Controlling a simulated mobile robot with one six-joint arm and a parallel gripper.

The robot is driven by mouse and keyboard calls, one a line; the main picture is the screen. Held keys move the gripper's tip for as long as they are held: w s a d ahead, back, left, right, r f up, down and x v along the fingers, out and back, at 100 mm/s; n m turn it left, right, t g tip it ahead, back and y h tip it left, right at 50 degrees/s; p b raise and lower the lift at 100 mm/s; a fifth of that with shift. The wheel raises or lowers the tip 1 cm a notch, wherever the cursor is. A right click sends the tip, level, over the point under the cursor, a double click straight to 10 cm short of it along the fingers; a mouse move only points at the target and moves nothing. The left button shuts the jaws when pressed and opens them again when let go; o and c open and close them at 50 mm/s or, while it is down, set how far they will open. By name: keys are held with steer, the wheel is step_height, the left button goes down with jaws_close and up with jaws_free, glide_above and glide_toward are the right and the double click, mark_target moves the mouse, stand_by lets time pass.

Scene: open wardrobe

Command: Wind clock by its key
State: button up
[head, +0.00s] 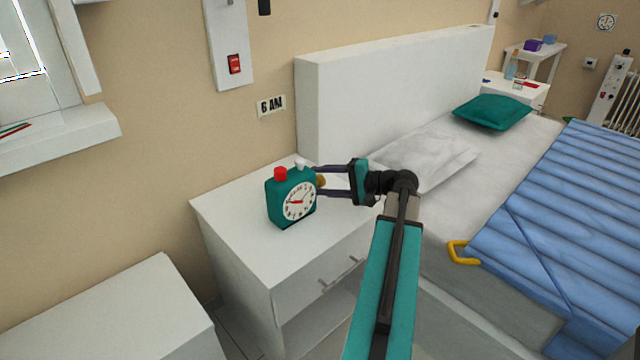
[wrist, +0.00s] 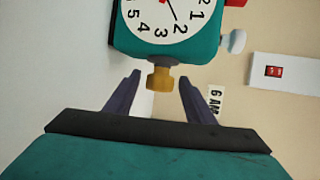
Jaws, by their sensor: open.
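A teal alarm clock (head: 283,207) with a white dial stands upright on the white nightstand (head: 238,210). It has a red button and a white button on top. In the wrist view the clock (wrist: 205,47) appears turned on its side. A brass-coloured key (wrist: 160,79) sticks out from the clock's side; in the head view the key (head: 320,182) is partly hidden by a finger. My gripper (head: 322,181) is open at the key side of the clock. In the wrist view its fingers (wrist: 157,83) stand on either side of the key, with a gap on both sides.
A "6 AM" sign (head: 271,106) and a red switch (head: 234,64) are on the wall behind. The white headboard (head: 385,85) rises behind the nightstand and the bed with a blue cover (head: 570,220) lies to the right. The nightstand top in front of the clock is clear.

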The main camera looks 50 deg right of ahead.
steer(key=shift+w+a+f, duration=0.15)
steer(key=shift+w, duration=0.3)
steer(key=c, duration=1.1)
steer(key=shift+o, duration=0.2)
steer(key=g+p, duration=0.1)
steer(key=p, duration=0.3)
steer(key=shift+r+g+p, duration=0.3)
steer(key=shift+g+p, duration=0.1)
steer(key=shift+m+p, duration=0.3)
steer(key=shift+p, duration=0.15)
